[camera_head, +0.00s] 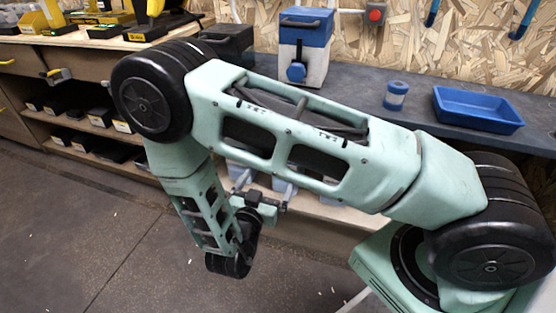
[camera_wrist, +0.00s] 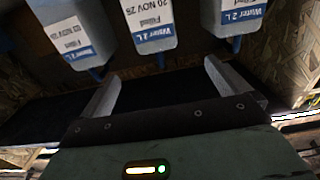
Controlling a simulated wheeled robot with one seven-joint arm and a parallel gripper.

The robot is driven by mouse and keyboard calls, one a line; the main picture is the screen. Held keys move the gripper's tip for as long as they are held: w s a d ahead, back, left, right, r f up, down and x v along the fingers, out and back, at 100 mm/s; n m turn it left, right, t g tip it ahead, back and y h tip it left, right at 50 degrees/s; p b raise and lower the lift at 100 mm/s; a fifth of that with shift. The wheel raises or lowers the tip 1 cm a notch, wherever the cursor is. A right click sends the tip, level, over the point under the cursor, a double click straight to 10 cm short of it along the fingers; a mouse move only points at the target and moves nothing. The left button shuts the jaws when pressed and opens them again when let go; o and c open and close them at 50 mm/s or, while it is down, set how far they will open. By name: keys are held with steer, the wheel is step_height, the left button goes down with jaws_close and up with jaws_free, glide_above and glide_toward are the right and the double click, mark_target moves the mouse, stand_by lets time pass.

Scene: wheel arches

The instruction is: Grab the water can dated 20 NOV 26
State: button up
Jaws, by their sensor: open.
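In the wrist view, which appears upside down, several pale blue-grey water cans hang into the top of the picture. The middle can (camera_wrist: 148,22) has a white label that seems to read 20 NOV 26, with a blue Water band. The left can (camera_wrist: 68,30) carries another date, seemingly 03 NOV. The right can (camera_wrist: 236,14) shows "Filled", its date cut off. My gripper (camera_wrist: 162,72) is open and empty, its two grey fingers apart, the middle can in line with the gap. In the head view my gripper (camera_head: 267,186) is by the lower shelf, cans partly hidden behind my arm.
The dark worktop above bears a blue-and-white box (camera_head: 303,50), a small blue jar (camera_head: 396,96) and a blue tray (camera_head: 477,108). Shelves with black bins (camera_head: 80,140) stand at left.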

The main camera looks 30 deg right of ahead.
steer(key=b+x, duration=0.7)
steer(key=x, duration=1)
steer(key=shift+s+d+f, duration=0.2)
steer(key=shift+s+f, duration=0.1)
steer(key=c, duration=2)
steer(key=shift+r, duration=0.1)
steer(key=shift+c, duration=0.3)
